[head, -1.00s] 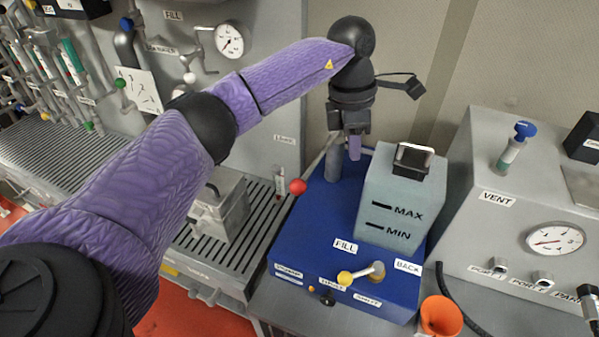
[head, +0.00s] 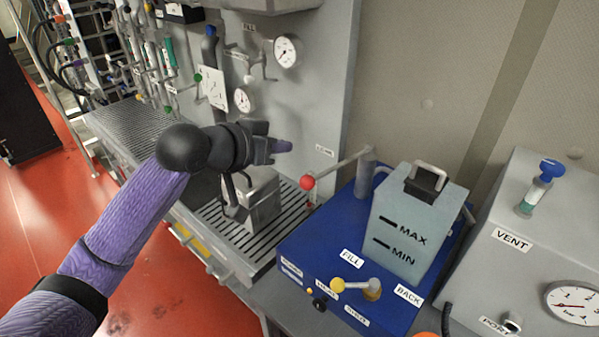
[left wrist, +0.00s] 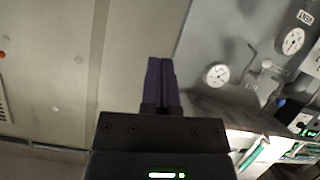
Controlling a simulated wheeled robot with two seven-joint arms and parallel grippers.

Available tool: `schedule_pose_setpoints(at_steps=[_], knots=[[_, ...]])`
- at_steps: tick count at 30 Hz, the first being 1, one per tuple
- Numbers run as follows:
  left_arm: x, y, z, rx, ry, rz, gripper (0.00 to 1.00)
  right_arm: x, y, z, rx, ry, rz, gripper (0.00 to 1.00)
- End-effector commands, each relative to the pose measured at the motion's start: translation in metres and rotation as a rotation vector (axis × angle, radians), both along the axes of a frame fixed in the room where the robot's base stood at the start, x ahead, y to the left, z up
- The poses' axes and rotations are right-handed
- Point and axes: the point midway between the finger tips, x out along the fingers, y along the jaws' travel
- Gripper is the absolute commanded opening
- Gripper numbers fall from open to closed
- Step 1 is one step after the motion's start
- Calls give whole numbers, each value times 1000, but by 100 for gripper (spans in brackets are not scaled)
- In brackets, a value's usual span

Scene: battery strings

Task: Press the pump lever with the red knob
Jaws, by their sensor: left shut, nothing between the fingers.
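The pump lever (head: 338,166) is a grey rod that runs from a post at the back of the blue pump base (head: 305,240) toward the left. Its red knob (head: 307,183) is at the free end, out over the left edge of the base. My left gripper (head: 284,146) is shut and empty, and in the head picture it lies up and left of the knob, apart from it. Its closed purple fingers (left wrist: 162,85) also show in the left wrist view, where neither lever nor knob is seen. My right gripper is out of view.
A grey-green tank (head: 400,225) marked MAX and MIN stands on the blue base, right of the lever. A yellow-knobbed valve (head: 340,285) is at the front. A grey panel (head: 500,235) with a gauge is at the right. A grey block (head: 262,200) stands on the slatted bench at left.

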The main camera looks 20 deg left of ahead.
Motion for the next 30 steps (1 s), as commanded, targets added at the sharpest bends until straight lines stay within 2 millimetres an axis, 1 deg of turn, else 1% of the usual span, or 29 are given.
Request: schedule_pose_setpoints(at_steps=[3, 11, 14, 16, 26, 27, 30], knots=[[-3, -1, -3, -9, 25, -7, 0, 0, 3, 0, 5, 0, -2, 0], [-1, -2, -3, -9, 22, -6, 0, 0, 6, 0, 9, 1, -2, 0], [8, -5, -7, -11, 21, -6, 0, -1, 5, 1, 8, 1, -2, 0], [18, -11, -12, -11, 21, -6, 0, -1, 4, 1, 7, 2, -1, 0], [79, -36, -45, -9, 22, -7, 0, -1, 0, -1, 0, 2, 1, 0], [82, -38, -50, -7, 23, -7, 0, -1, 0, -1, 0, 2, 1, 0], [75, -39, -67, -5, 24, -7, 0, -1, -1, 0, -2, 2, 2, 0]])
